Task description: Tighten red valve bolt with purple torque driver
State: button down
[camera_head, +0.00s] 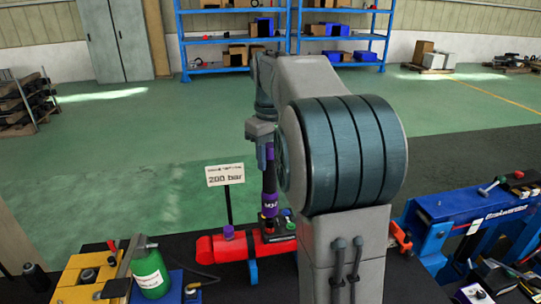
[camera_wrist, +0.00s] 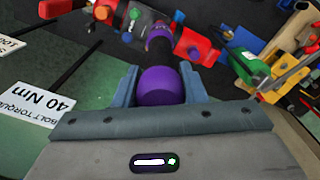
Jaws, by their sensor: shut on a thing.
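The purple torque driver (camera_head: 269,192) stands roughly upright in the head view. My gripper (camera_head: 266,148) is shut on its upper end. In the wrist view the driver's round purple top (camera_wrist: 160,86) sits between my two fingers, and my gripper (camera_wrist: 160,78) surrounds it from both sides. The red valve body (camera_head: 222,249) lies below, and it also shows in the wrist view (camera_wrist: 187,44).
A green bottle (camera_head: 150,272) stands at left on a yellow and blue stand. A 200 bar sign (camera_head: 225,174) rises behind the valve. A 40 Nm sign (camera_wrist: 40,101) shows at left in the wrist view. A blue stand (camera_head: 470,207) is at right. Open floor lies beyond.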

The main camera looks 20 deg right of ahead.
jog(key=shift+f+b, duration=0.55)
jog(key=shift+f, duration=0.25)
jog(key=shift+f+p, duration=0.2)
jog(key=shift+p, duration=0.45)
dwell(3.5)
